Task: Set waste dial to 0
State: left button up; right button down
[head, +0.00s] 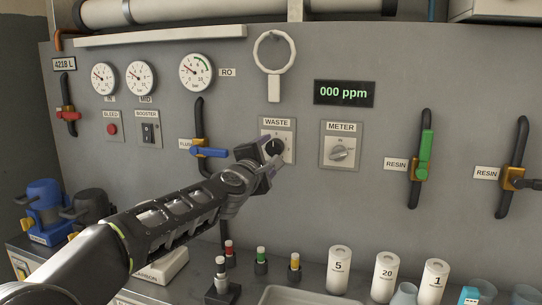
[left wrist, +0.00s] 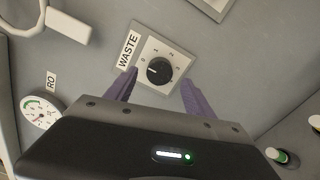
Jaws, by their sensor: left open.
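The waste dial is a round black knob (left wrist: 159,71) on a pale square plate under the label WASTE (head: 277,122). In the left wrist view a short white mark shows on the knob's left side. My right gripper is not in view.
A blue-handled valve (head: 208,152) is left of my gripper and a METER selector (head: 342,152) is right of it. A white ring-shaped fitting (head: 274,88) hangs above. Bottles (head: 339,270) and small capped vials (head: 261,260) stand on the bench below. The display (head: 344,93) reads 000 ppm.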

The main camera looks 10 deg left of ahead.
pick_arm(q)
jog(key=s, duration=0.4)
jog(key=shift+s+a+b, duration=0.15)
jog(key=shift+s+b, duration=0.25)
